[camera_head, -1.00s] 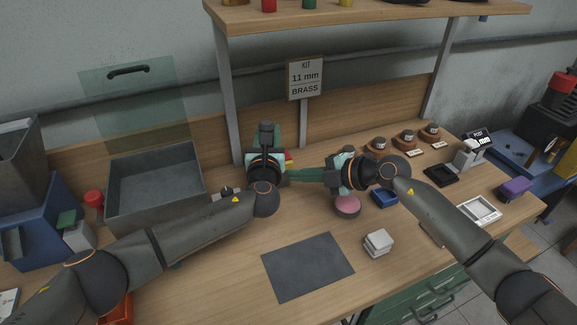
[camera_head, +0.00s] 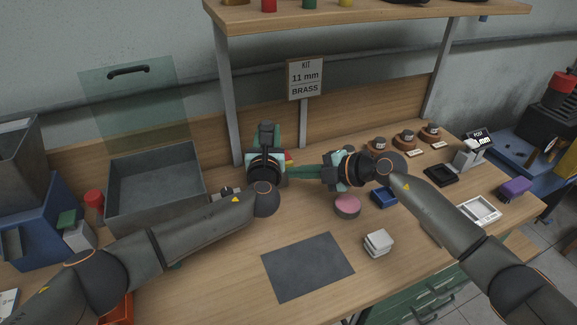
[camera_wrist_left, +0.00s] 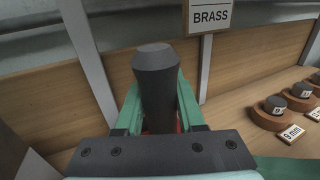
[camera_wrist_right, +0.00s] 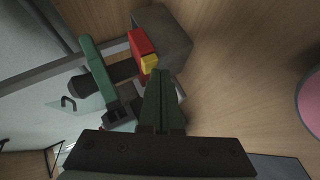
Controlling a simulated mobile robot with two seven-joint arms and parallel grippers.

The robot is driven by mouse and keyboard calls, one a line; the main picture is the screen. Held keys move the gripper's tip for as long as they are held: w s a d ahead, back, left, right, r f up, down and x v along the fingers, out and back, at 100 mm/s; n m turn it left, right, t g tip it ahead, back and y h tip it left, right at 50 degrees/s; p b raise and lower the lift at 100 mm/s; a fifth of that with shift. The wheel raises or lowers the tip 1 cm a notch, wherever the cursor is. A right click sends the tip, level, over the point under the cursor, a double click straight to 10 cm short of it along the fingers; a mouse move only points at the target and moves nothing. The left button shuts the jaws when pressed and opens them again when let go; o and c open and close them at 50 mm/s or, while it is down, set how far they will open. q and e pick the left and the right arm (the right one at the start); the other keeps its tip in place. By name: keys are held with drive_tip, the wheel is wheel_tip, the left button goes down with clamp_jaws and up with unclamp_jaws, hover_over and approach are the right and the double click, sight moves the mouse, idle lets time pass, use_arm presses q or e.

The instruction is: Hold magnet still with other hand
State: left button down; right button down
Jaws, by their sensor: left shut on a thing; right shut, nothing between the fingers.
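My left gripper (camera_head: 270,142) is shut on a dark grey cylinder (camera_wrist_left: 157,80), which stands up between the green fingers in the left wrist view. The cylinder also shows between those fingers in the right wrist view (camera_wrist_right: 118,71). Beside it there is a red block with a yellow end (camera_wrist_right: 143,48). I cannot tell which of these parts is the magnet, or whether they are joined. My right gripper (camera_head: 290,172) is shut and empty, pointing left toward the left gripper. Its fingertips (camera_wrist_right: 160,72) are close to the red and yellow block, apparently not gripping it.
A grey bin (camera_head: 155,185) stands left. A pink-topped round pad (camera_head: 347,206), a blue tray (camera_head: 384,198) and white squares (camera_head: 378,242) lie right of the grey mat (camera_head: 307,266). A shelf (camera_head: 370,18) hangs above, with a post behind the grippers.

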drive_tip(key=shift+w+a, duration=0.15)
drive_tip(key=shift+w, duration=0.4)
idle(0.4)
drive_tip(key=shift+s+d, duration=0.2)
drive_tip(key=shift+s, duration=0.35)
drive_tip(key=shift+s+d, duration=0.15)
drive_tip(key=shift+s, duration=0.35)
drive_tip(key=shift+s+d, duration=0.25)
drive_tip(key=shift+s, duration=0.55)
drive_tip(key=shift+s+d, duration=0.25)
drive_tip(key=shift+s, duration=0.55)
drive_tip(key=shift+s+d, duration=0.25)
drive_tip(key=shift+s, duration=0.55)
use_arm(q)
drive_tip(key=shift+c, duration=2.2)
unclamp_jaws()
